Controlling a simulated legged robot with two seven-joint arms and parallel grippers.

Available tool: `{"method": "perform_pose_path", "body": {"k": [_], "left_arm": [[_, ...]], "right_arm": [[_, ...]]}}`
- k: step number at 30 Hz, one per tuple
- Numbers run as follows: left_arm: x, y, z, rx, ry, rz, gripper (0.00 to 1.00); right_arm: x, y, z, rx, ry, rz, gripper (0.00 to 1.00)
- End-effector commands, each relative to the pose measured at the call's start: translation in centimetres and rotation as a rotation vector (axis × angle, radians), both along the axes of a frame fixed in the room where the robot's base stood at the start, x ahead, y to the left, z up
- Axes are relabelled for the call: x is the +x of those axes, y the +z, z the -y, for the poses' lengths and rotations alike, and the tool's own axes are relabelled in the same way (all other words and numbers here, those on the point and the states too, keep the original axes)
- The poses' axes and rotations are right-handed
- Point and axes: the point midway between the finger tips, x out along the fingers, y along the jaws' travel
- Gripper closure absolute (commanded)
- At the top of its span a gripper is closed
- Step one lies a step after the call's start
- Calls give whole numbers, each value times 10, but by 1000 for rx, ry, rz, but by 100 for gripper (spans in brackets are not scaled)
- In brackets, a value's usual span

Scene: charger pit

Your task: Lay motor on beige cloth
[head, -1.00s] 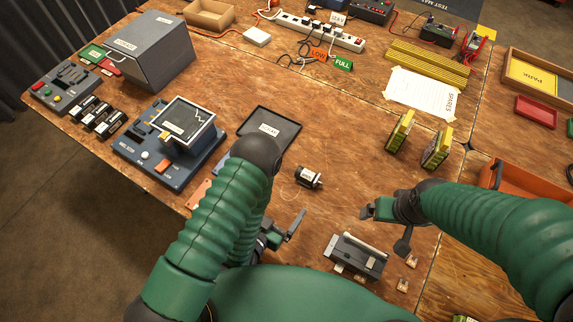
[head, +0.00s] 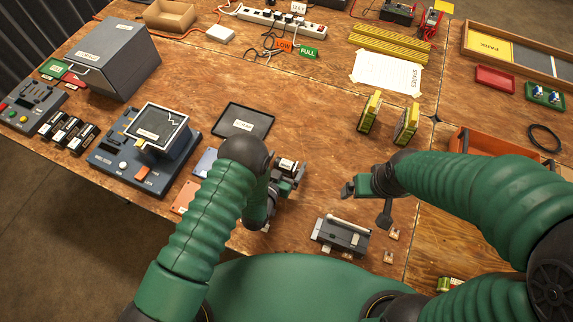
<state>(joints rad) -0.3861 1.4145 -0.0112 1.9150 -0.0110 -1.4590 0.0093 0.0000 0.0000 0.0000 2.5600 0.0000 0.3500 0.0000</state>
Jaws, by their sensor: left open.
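The motor (head: 287,164) is a small dark cylinder with a pale label, lying on the wooden table in the middle of the head view. My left gripper (head: 289,178) is open at the motor, with its fingers close around the near part. The fingers partly hide the motor, and I cannot tell whether they touch it. A pale beige sheet marked SPARES (head: 388,73), which looks like the cloth, lies flat and empty farther back to the right. My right gripper (head: 366,199) is open and empty, right of the motor, with its fingers spread.
A dark tray (head: 246,121) lies behind my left arm. Two yellow-green packs (head: 387,117) stand between the motor and the sheet. A grey fixture (head: 341,236) sits near the front. An orange bin (head: 490,144) is at right. Bare table lies between the tray and the packs.

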Motion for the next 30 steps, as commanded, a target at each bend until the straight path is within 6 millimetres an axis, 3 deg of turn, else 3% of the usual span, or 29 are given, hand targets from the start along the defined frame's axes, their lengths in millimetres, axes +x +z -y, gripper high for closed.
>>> {"method": "perform_pose_path", "body": {"k": [5, 26, 30], "left_arm": [[0, 0, 0, 0, 0, 0, 5], [0, 1, 0, -1, 0, 3, 97], [0, 1, 0, -1, 0, 3, 99]], "right_arm": [[0, 0, 0, 0, 0, 0, 7], [0, 0, 0, 0, 0, 0, 7], [0, 0, 0, 0, 0, 0, 7]]}}
